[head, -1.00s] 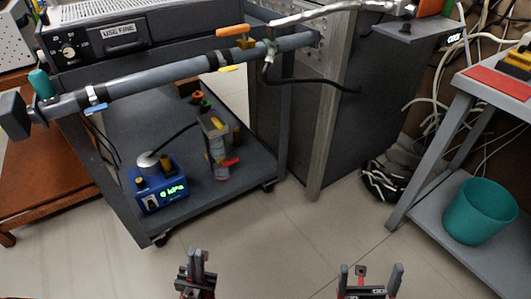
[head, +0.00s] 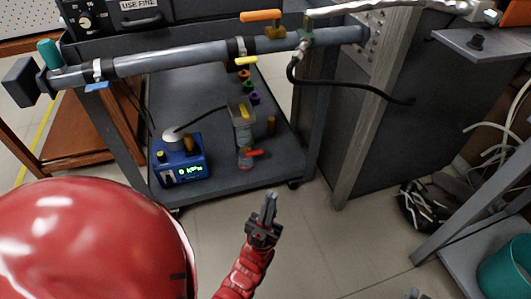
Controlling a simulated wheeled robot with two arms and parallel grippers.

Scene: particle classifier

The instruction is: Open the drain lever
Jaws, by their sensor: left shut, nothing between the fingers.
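A grey horizontal pipe (head: 175,61) carries several levers. An orange lever (head: 261,15) sits on a brass valve on top of it, a yellow lever (head: 246,60) is on its underside, and a blue lever (head: 97,86) is near its left end. A red lever (head: 252,153) is at the foot of a small upright unit on the lower shelf. No label shows which is the drain lever. My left gripper (head: 268,208) is shut and empty, apart from all levers, in front of the cart. Only a small tip of my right gripper (head: 415,293) shows at the bottom edge.
A blue meter (head: 181,160) with a green display stands on the cart's lower shelf (head: 205,105). A black hose (head: 350,90) hangs from the pipe's right side. A teal bin (head: 507,268) is at lower right. Floor (head: 330,245) is clear in front of the cart.

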